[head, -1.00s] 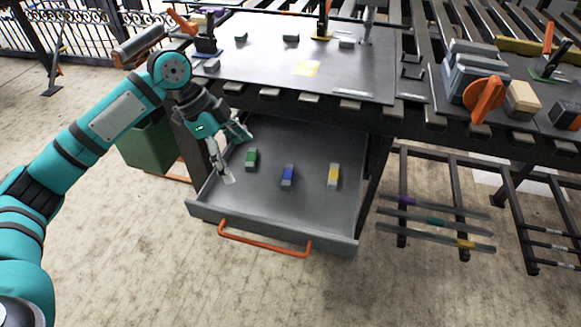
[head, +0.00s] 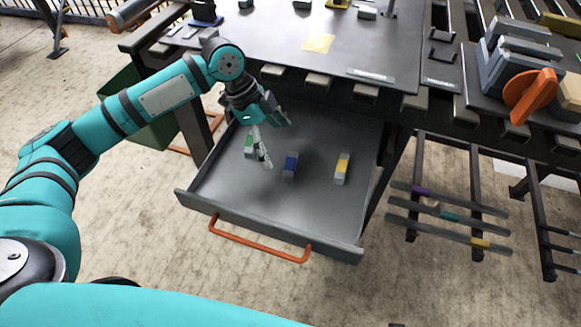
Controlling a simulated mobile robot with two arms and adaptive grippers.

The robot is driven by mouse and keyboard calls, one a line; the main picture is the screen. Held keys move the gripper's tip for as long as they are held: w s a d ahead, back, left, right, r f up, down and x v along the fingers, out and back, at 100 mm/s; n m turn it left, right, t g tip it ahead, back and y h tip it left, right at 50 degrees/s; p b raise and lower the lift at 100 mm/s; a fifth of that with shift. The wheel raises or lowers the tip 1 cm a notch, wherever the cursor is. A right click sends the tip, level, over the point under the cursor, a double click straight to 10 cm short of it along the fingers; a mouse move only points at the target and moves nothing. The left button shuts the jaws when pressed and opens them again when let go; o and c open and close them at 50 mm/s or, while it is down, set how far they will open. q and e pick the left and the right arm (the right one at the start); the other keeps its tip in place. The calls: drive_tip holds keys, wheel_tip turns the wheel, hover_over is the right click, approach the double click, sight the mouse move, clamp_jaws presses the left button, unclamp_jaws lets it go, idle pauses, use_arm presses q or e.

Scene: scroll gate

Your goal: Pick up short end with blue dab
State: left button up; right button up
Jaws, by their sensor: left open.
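The short end with the blue dab (head: 290,165) is a small grey block with a blue band, lying in the open drawer (head: 225,197) between the two other dabbed blocks. My left gripper (head: 277,143) is open and empty over the drawer, up and to the left of the blue-dabbed block. The gripper appears apart from that block. The block with the green dab (head: 249,145) is partly hidden behind a gripper finger. The block with the yellow dab (head: 342,168) lies to the right. My right gripper is out of view.
The drawer has an orange handle (head: 258,240) at its front. The workbench top (head: 360,50) overhangs the drawer's back. A rack with colour-banded bars (head: 450,215) stands at right, and a green bin (head: 140,110) at left. The drawer's front floor is clear.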

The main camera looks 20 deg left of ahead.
sight(290, 164)
use_arm(q)
drive_tip(key=x, duration=0.2)
drive_tip(key=b+x, duration=0.1)
drive_tip(key=x, duration=0.4)
drive_tip(key=shift+d+r, duration=0.2)
drive_tip(key=shift+d, duration=0.1)
drive_tip(key=shift+d+f, duration=0.15)
drive_tip(key=shift+f, duration=0.2)
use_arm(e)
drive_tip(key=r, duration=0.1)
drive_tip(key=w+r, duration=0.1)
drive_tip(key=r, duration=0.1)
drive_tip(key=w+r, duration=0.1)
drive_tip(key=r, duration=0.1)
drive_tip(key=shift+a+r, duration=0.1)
use_arm(q)
drive_tip(key=shift+r, duration=0.1)
drive_tip(key=c, duration=1.6)
